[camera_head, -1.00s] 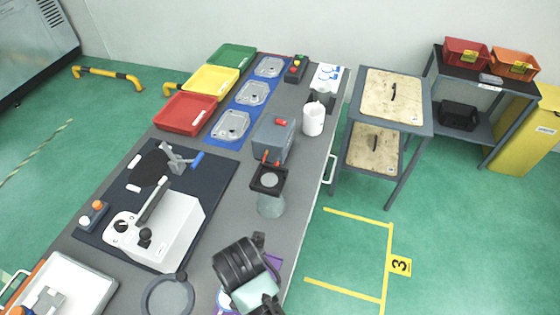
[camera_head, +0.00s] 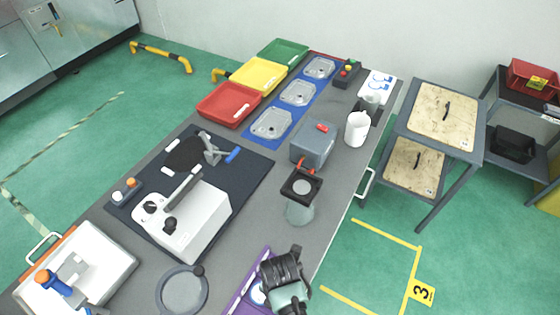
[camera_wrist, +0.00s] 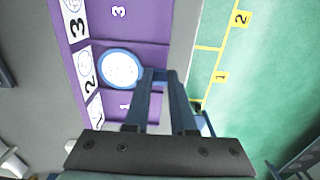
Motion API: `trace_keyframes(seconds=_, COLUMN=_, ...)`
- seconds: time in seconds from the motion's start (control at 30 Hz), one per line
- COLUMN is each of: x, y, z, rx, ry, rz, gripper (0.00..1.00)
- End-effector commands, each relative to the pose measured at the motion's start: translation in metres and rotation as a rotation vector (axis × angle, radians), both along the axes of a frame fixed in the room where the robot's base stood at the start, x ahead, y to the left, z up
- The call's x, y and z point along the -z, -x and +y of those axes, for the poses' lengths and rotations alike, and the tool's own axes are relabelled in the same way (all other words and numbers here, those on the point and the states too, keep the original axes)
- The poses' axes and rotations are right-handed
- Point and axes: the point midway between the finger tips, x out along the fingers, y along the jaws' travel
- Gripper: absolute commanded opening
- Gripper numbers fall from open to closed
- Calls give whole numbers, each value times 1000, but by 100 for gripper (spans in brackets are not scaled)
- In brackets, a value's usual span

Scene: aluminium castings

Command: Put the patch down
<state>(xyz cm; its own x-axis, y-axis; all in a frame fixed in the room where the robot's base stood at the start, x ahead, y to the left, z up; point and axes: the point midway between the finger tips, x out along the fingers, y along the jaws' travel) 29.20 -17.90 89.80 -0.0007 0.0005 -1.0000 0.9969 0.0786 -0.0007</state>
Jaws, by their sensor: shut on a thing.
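The patch (camera_wrist: 122,68) is a round white disc with a blue rim and faint dark marks. In the wrist view it is over the middle section of a purple mat (camera_wrist: 145,22), between the sections marked 3 and 1. My gripper (camera_wrist: 160,76) is shut on the patch's right edge. I cannot tell whether the patch touches the mat. In the head view the gripper's dark body (camera_head: 281,270) is over the mat (camera_head: 236,304) at the table's front edge, and part of the patch (camera_head: 257,295) shows left of it. The fingertips are hidden there.
A round grey-rimmed dish (camera_head: 183,290) lies left of the mat.

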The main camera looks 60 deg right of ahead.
Motion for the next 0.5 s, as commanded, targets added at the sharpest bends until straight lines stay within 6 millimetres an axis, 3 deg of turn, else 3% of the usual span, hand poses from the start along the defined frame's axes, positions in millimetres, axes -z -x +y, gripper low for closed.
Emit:
trace_keyframes(seconds=0.4, x=6, y=0, z=0, rx=0, ry=1, rz=-1, gripper=0)
trace_keyframes(seconds=0.43, x=5, y=0, z=0, rx=0, ry=1, rz=-1, gripper=29)
trace_keyframes(seconds=0.5, x=5, y=0, z=0, rx=0, ry=1, rz=-1, gripper=41)
